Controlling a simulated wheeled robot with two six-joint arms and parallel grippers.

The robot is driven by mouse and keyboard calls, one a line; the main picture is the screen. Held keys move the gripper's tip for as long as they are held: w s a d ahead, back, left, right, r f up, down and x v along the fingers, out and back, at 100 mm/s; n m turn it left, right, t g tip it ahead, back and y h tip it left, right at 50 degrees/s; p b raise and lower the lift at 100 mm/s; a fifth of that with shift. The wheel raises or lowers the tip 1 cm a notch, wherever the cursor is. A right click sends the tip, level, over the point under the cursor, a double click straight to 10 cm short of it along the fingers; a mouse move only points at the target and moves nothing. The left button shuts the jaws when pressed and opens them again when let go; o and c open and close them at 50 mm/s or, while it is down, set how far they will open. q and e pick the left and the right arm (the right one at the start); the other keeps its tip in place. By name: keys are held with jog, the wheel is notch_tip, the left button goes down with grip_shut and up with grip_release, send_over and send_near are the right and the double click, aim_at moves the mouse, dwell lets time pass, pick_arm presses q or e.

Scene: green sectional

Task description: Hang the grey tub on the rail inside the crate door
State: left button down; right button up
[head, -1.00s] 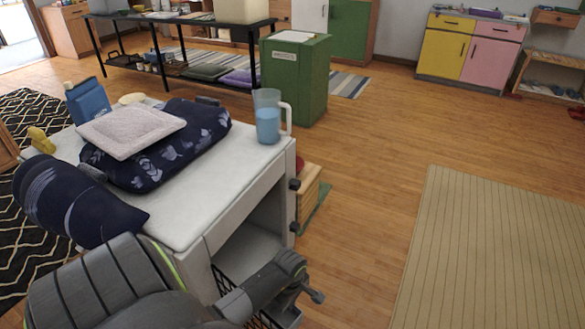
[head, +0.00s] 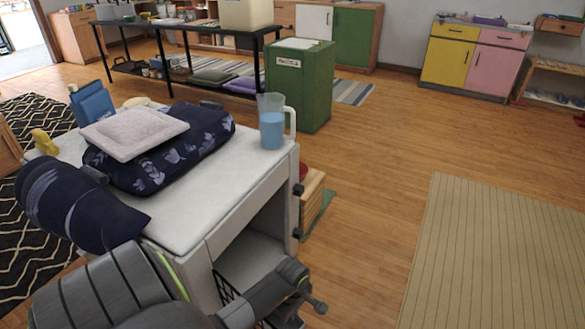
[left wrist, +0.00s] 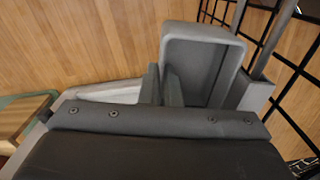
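The grey tub (left wrist: 196,60) is an open, rounded box in the left wrist view. My left gripper (left wrist: 161,85) has its two fingers close together at the tub's left wall, one on each side of it, and looks shut on that wall. The black wire crate door (left wrist: 292,70) is just right of the tub. A grey bar (left wrist: 275,40) runs along the wire, close to the tub's right side. Whether the tub rests on it I cannot tell. In the head view my left arm hides most of the door, beside the open-fronted white crate (head: 245,215). My right gripper is out of view.
On the crate top are a blue-filled jug (head: 272,125), a dark patterned cushion (head: 200,140), a pale pad (head: 133,130) and a yellow object (head: 44,141). A wooden box (head: 312,195) stands beside the crate. The floor to the right is free, with a beige rug (head: 495,250).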

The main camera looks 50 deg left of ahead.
pick_arm(q)
jog(key=c, duration=1.6)
grip_release()
jog(key=shift+o, duration=0.2)
jog(key=shift+r, duration=0.1)
